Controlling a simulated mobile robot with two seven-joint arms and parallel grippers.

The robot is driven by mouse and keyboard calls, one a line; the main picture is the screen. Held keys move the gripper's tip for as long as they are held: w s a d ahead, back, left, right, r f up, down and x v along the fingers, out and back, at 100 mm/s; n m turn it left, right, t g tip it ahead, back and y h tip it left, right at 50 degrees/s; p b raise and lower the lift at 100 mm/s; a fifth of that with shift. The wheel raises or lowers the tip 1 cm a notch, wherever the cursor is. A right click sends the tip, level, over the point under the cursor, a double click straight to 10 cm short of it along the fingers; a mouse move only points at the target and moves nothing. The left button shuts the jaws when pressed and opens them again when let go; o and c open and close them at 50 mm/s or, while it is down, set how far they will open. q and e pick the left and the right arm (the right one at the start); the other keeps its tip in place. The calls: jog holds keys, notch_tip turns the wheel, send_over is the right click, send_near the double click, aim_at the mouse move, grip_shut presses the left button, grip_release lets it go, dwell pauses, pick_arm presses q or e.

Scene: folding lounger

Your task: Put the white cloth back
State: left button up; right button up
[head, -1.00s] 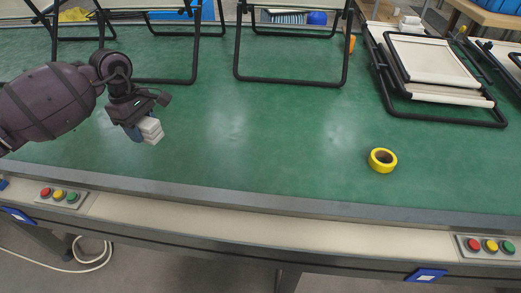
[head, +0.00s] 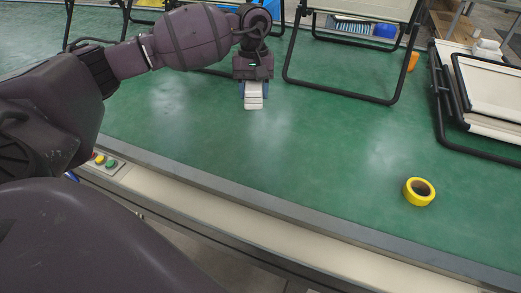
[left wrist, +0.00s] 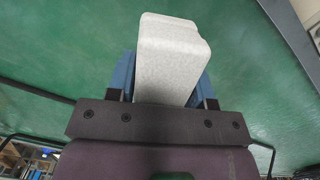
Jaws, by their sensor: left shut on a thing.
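The white cloth (head: 253,101) is a small folded block held in my left gripper (head: 254,92), above the green work surface. The left gripper is shut on it. In the left wrist view the white cloth (left wrist: 170,62) sits between the blue fingers of the left gripper (left wrist: 168,80) and sticks out past their tips. A stack of white folded cloths (head: 487,49) lies at the upper right, beyond the folded loungers. My right gripper does not show.
A yellow tape roll (head: 419,192) lies on the green surface (head: 330,150) at the right. A standing lounger frame (head: 345,85) is at the back, and a folded lounger (head: 490,90) lies at the right. The middle of the surface is clear.

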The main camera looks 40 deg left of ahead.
pick_arm(q)
jog(key=b, duration=0.1)
send_over(256, 154)
jog(key=f, duration=1.5)
jog(key=shift+w+a+f, duration=0.15)
jog(key=shift+w+a, duration=0.05)
jog(key=shift+w, duration=0.05)
jog(key=shift+f+b, duration=0.5)
jog(key=shift+f, duration=1.75)
jog(key=shift+r, duration=0.1)
jog(key=shift+f, duration=0.2)
jog(key=o, duration=0.8)
jog(key=shift+o, duration=0.9)
